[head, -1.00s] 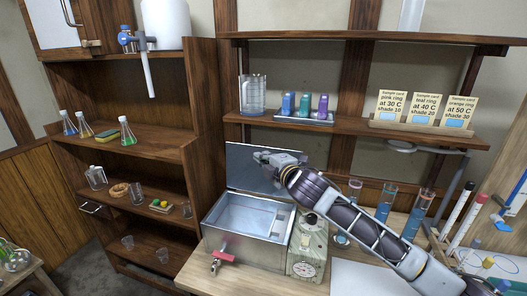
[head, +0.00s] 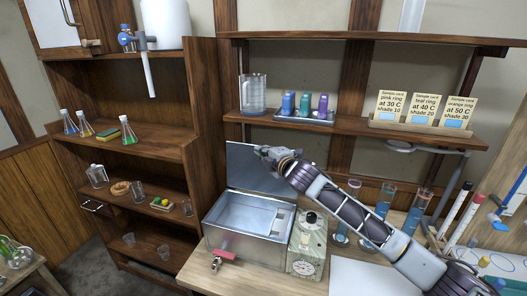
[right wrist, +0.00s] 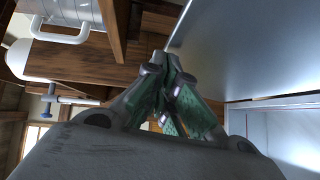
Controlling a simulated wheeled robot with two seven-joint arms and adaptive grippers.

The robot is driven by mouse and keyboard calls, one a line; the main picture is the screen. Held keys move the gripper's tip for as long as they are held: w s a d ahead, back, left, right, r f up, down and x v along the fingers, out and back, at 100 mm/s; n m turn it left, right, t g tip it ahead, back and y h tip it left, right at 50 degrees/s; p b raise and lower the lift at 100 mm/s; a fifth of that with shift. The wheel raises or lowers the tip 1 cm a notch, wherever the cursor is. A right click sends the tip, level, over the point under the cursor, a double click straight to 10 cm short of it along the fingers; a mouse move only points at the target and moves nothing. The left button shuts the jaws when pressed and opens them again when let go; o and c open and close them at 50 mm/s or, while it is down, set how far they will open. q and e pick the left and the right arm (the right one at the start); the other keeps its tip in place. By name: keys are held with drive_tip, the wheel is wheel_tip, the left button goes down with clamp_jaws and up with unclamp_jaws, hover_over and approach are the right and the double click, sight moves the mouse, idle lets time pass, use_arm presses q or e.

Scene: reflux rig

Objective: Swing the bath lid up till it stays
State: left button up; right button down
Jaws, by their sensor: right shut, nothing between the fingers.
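The metal bath (head: 245,222) stands on the bench, its basin open to view. Its lid (head: 250,170) stands raised and near upright at the back edge of the bath. My right gripper (head: 263,151) is at the upper part of the lid, near its top edge, shut and empty. In the right wrist view the shut fingertips (right wrist: 170,62) are beside the lid's grey face (right wrist: 240,45); I cannot tell whether they touch it. My left gripper is not in view.
A control box with a dial (head: 306,246) stands right of the bath. A red-handled tap (head: 222,256) sticks out in front. Above is a shelf (head: 350,127) with a beaker, bottles and cards. Blue cylinders (head: 380,205) stand right, near my arm.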

drive_tip(key=shift+w, duration=0.15)
drive_tip(key=shift+w+d+p, duration=0.3)
drive_tip(key=shift+w+p, duration=0.4)
idle(0.5)
